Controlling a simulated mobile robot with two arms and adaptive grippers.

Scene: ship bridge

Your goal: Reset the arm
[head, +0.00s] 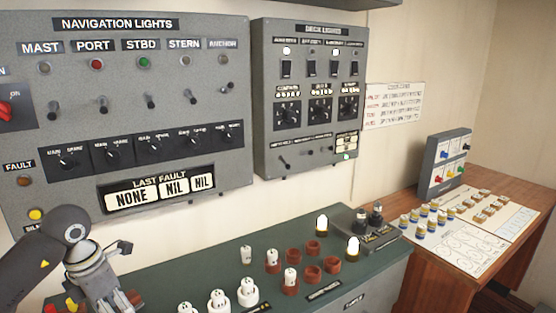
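My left arm comes in at the lower left, in front of the panel and over the left end of the green-topped console. Its wrist and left gripper (103,272) are partly cut off by the bottom edge. I cannot tell whether its fingers are open or shut, and I see nothing clearly held. My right gripper is not in view.
The navigation lights panel (208,62) and a smaller switch panel (270,100) hang on the wall. The green console (190,262) holds white pieces, brown sockets and lit lamps. A wooden desk (420,215) with sheets and a small switch box (443,163) stands right.

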